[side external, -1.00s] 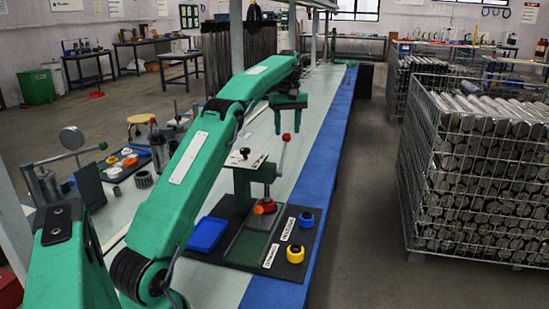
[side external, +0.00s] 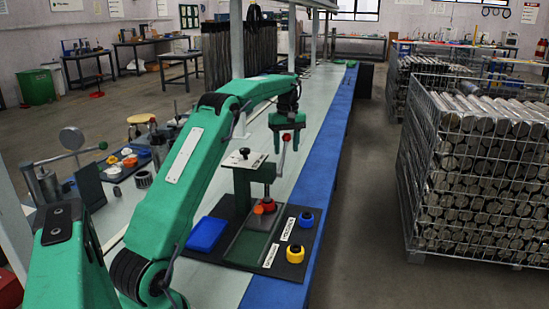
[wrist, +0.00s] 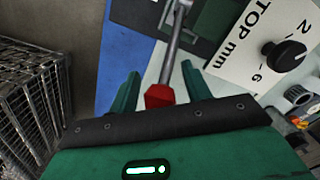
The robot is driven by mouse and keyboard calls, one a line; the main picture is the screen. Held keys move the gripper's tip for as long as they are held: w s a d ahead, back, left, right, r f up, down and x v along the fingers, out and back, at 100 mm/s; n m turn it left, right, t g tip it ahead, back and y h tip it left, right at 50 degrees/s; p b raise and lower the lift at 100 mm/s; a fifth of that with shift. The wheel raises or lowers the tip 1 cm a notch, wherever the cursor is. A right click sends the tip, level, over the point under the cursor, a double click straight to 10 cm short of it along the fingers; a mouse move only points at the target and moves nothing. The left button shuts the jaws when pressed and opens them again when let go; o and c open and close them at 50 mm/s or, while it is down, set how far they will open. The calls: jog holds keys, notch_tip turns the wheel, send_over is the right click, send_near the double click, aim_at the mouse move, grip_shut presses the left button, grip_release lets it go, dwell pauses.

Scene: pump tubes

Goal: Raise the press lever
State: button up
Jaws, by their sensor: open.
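The green press (side external: 252,178) stands on a dark base plate. Its lever (side external: 282,160) is a grey rod slanting up and to the right, ending in a red knob (side external: 287,137). My green gripper (side external: 287,140) is just above the lever's end, fingers pointing down. The wrist view shows the red knob (wrist: 160,95) between my two open fingers (wrist: 160,85), close to the palm, with gaps on both sides. The lever rod (wrist: 175,45) runs away from the knob between the fingers. I cannot tell if the knob touches the palm.
A white scale plate with a black knob (wrist: 284,56) is beside the lever. A blue tray (side external: 207,234), a blue button (side external: 306,219) and a yellow button (side external: 295,253) sit on the base plate. A wire cage of metal cylinders (side external: 480,170) stands right of the bench.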

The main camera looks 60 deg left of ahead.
grip_shut()
jog(key=shift+r, duration=0.2)
jog(key=shift+s+d+r+t+y, duration=0.25)
jog(key=shift+t+y, duration=0.05)
jog(key=shift+t, duration=0.2)
jog(key=shift+s+d+r+t+y, duration=0.5)
jog(key=shift+s+t+y, duration=0.1)
jog(key=shift+t, duration=0.3)
grip_release()
jog(key=shift+w, duration=0.1)
